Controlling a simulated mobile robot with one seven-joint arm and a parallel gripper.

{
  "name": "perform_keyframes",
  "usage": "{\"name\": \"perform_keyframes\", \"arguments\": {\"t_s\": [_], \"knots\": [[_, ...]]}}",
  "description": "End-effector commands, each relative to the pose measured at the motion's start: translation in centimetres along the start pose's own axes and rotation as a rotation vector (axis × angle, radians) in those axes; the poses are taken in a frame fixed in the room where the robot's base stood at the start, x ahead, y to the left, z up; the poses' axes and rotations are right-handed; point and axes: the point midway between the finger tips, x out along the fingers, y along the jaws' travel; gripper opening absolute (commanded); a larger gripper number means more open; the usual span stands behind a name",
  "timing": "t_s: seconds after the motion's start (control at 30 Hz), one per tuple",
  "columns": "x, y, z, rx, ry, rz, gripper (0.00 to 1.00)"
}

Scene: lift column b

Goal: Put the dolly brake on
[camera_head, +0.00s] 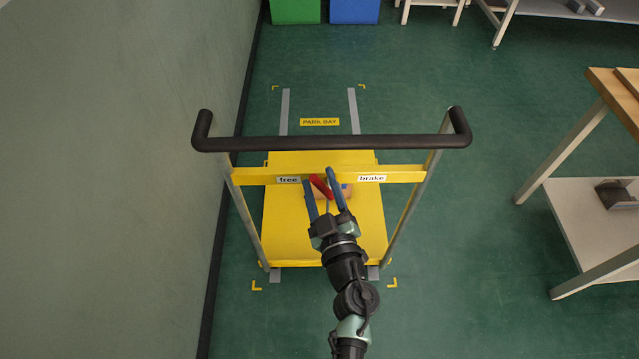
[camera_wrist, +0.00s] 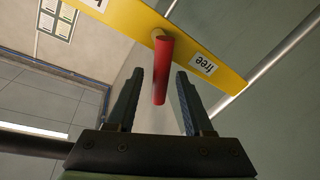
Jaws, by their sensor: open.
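The yellow dolly (camera_head: 283,225) stands on the floor with a dark push handle (camera_head: 330,143) across its top. A yellow crossbar (camera_head: 248,175) below the handle carries a "free" label (camera_head: 288,180) on the left and a "brake" label (camera_head: 371,178) on the right. The red brake lever (camera_head: 320,187) sits nearer the "free" label; it also shows in the wrist view (camera_wrist: 162,75). My gripper (camera_head: 318,177) is open, its two fingers either side of the lever. In the wrist view, gaps show between the lever and both fingers (camera_wrist: 160,76).
A wall stands close on the left. A wooden-topped bench (camera_head: 610,95) with a lower shelf stands right. Green (camera_head: 295,10) and blue (camera_head: 355,10) bins are at the back. Beyond the dolly, a "PARK BAY" sign (camera_head: 320,122) lies on clear floor between grey strips.

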Motion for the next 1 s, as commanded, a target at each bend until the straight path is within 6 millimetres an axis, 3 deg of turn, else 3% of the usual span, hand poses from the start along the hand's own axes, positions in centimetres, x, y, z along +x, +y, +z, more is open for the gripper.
{"name": "perform_keyframes", "arguments": {"t_s": [0.37,0.6,0.67,1.0], "knots": [[0.6,-0.04,-0.04,0.0,0.0,-0.001,0.51],[0.58,-0.03,-0.04,0.0,0.0,-0.001,0.08],[0.58,-0.03,-0.04,0.0,0.0,-0.001,0.0],[0.57,-0.02,-0.04,0.001,0.0,-0.001,0.0]]}}
